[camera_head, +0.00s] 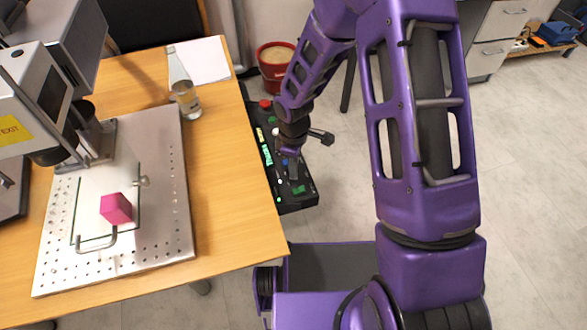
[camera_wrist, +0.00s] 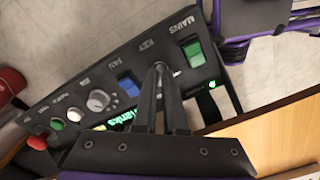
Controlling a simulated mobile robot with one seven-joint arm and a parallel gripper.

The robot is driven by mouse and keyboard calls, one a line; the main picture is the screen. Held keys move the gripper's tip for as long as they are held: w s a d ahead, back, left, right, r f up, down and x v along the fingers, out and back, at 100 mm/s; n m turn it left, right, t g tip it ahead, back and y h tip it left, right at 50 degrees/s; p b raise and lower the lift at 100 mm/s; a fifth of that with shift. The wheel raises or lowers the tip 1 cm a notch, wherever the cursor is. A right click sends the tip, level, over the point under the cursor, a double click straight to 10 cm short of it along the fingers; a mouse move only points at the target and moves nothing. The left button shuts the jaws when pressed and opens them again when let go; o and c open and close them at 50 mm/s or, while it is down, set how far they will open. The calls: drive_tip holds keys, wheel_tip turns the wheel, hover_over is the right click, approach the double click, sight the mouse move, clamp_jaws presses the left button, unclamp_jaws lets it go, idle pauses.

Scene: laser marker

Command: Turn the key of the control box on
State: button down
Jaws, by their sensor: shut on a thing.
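The black control box (camera_head: 293,202) stands low beside the table's right edge in the head view. In the wrist view the control box (camera_wrist: 62,98) fills the middle, with labels for mains, key and fan. My gripper (camera_wrist: 160,68) has its two fingertips together just below the KEY label, between the green mains switch (camera_wrist: 193,53) and the blue fan switch (camera_wrist: 128,87). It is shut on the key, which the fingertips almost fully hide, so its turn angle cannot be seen. In the head view my gripper (camera_head: 291,168) is over the box, small and partly hidden.
A grey knob (camera_wrist: 97,100) and several round buttons lie along the box. A red bucket (camera_head: 275,68) stands behind the box.

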drive_tip(key=shift+m+b, duration=0.3)
drive_tip(key=shift+m, duration=0.8)
drive_tip(key=c, duration=1)
unclamp_jaws()
wheel_tip(320, 180, up, 17)
drive_tip(key=p, duration=0.3)
drive_tip(key=shift+r, duration=0.2)
